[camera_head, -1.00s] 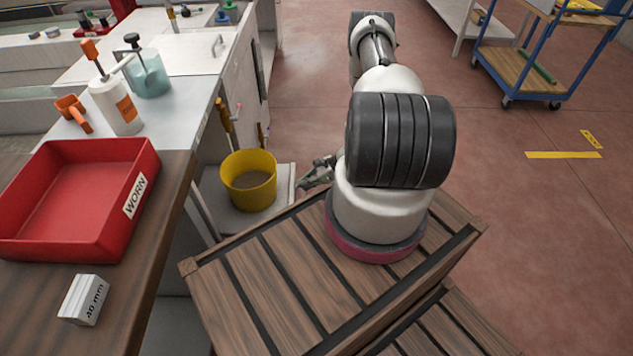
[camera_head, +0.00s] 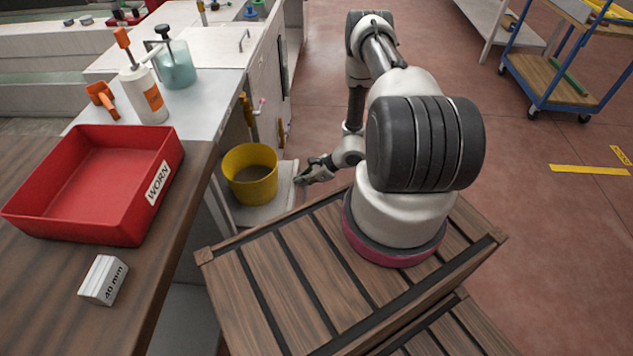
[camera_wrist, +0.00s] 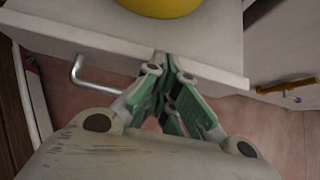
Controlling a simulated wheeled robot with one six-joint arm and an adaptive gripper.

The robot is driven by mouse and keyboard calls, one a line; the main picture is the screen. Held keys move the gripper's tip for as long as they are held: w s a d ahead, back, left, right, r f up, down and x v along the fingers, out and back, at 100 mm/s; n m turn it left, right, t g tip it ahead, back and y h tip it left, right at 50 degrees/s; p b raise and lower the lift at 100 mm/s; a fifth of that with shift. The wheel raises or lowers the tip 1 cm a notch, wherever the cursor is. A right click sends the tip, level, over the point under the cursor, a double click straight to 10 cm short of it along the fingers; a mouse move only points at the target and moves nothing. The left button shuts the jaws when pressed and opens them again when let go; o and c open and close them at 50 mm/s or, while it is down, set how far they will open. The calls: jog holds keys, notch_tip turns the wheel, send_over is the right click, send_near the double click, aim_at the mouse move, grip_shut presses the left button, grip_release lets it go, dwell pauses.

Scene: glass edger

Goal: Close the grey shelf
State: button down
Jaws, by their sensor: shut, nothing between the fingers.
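The grey shelf (camera_head: 268,211) sticks out from under the counter on the left, with a yellow bucket (camera_head: 250,180) standing on it. In the wrist view the shelf's pale front panel (camera_wrist: 50,37) crosses the upper part, with a bent metal handle (camera_wrist: 90,79) on its left. My gripper (camera_head: 302,177) is shut and empty at the shelf's outer edge. In the wrist view its fingertips (camera_wrist: 163,68) are right at the front panel, right of the handle, and appear to touch it. The shelf's inner part is hidden under the counter.
The counter holds a red tray (camera_head: 85,222) marked WORN, a 40 mm block (camera_head: 103,280) and bottles (camera_head: 145,95). A yellow brush handle (camera_head: 249,118) hangs beside the shelf. A blue trolley (camera_head: 560,75) stands far right.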

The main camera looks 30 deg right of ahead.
jog(key=w+a, duration=0.3)
jog(key=a, duration=0.1)
jog(key=w+a, duration=0.3)
jog(key=a, duration=0.2)
jog(key=w+a, duration=0.3)
jog(key=a, duration=0.1)
jog(key=shift+w+a, duration=0.15)
jog(key=shift+a, duration=0.2)
jog(key=shift+d, duration=0.1)
